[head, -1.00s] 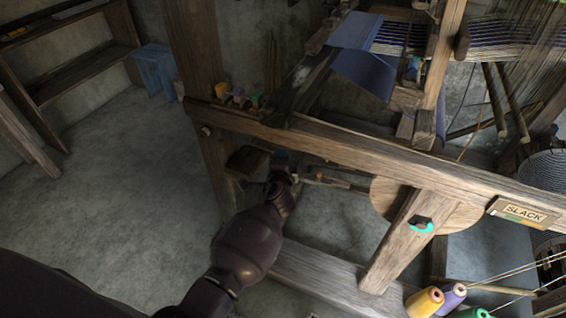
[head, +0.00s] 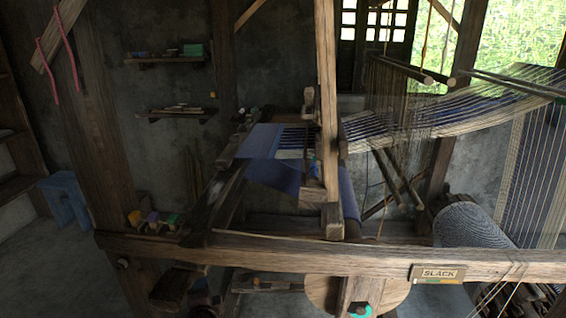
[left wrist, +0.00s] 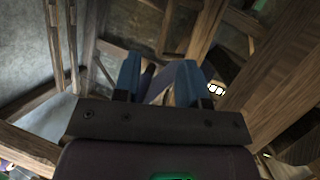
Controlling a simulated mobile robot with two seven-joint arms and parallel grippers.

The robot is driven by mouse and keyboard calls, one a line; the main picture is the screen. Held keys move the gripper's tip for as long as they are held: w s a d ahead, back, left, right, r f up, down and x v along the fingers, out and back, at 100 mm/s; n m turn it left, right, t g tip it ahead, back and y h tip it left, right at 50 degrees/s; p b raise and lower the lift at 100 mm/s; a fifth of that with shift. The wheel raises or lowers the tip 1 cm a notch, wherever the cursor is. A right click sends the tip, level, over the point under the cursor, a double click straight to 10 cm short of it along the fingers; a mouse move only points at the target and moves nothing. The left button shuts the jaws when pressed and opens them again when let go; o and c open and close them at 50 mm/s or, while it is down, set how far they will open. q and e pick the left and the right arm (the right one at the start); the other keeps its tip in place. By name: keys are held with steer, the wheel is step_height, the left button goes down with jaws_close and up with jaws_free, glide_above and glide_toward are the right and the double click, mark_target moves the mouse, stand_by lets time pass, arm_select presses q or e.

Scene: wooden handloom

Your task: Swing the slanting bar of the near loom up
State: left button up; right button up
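The near loom's long front beam (head: 300,253) runs across the lower head view. Below it, a slanting wooden bar (head: 352,289) with a teal ring (head: 360,310) stands in front of a round wooden disc (head: 320,290); its lower part is cut off by the frame. My left gripper (head: 203,292) is low under the beam, left of the disc and apart from the bar. In the left wrist view its blue fingers (left wrist: 158,78) stand apart, with no clear object held between them. My right gripper is not in view.
A thick post (head: 95,130) rises at left, and a blue stool (head: 66,200) stands beyond. Wooden frame parts surround my left gripper.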

arm_select(q)
steer(key=s+a+n+g+h+p, duration=0.1)
steer(key=s+n, duration=0.4)
steer(key=s, duration=1.2)
steer(key=s+a+f+n+g+h+p, duration=0.1)
steer(key=s+n, duration=0.5)
steer(key=s, duration=1.2)
steer(key=a+g+h+p, duration=0.1)
steer(key=h, duration=0.1)
steer(key=shift+s+f+n+h+p, duration=0.2)
steer(key=shift+n+h+p, duration=0.1)
steer(key=shift+h+p, duration=0.1)
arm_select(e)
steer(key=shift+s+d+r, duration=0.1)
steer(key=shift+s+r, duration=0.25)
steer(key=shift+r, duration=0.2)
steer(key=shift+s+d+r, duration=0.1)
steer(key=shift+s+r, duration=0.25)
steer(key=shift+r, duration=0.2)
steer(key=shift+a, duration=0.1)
